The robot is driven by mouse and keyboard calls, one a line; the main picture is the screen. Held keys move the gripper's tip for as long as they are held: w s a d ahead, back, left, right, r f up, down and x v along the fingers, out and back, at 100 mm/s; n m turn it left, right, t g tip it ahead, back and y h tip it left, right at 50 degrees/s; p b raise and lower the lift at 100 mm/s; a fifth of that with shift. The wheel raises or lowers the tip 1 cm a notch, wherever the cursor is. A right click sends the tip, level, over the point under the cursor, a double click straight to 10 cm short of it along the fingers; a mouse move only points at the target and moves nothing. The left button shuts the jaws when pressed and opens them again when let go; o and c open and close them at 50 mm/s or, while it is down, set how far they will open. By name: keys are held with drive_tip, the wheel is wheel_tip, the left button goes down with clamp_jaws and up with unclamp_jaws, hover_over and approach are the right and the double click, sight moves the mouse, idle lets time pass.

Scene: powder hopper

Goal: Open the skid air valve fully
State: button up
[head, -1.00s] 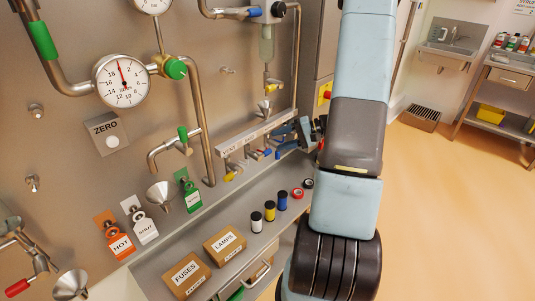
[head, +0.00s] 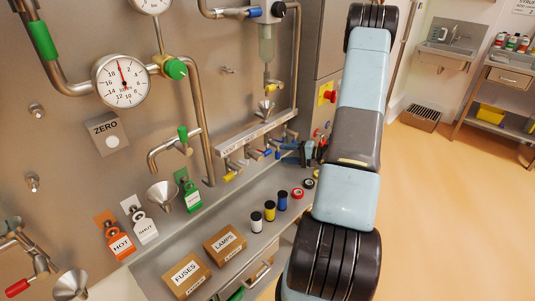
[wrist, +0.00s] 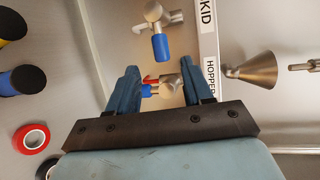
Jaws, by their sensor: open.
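The labelled valve rail (head: 250,134) runs along the steel panel, with several small valves below it. In the wrist view, a valve with a blue handle (wrist: 160,46) is beside a label whose visible part reads "KID". It is beyond my fingertips, outside the jaws. My gripper (wrist: 160,72) is open. Between its fingers, a second metal valve (wrist: 170,86) shows beside the "HOPPER" label, with red and blue parts at its left. I cannot tell whether a finger touches it. In the head view my gripper is beside the rail's right end, partly hidden by my arm.
A metal funnel (wrist: 252,70) stands out right of the rail in the wrist view. Tape rolls (wrist: 30,138) and spools (head: 269,211) lie on the shelf below, with a lamps box (head: 225,245) and fuses box (head: 186,275). A red knob (head: 330,96) is above my gripper.

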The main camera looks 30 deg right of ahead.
sight(270, 153)
drive_tip(key=x, duration=0.8)
drive_tip(key=shift+w+a, duration=0.2)
drive_tip(key=shift+w, duration=0.05)
clamp_jaws()
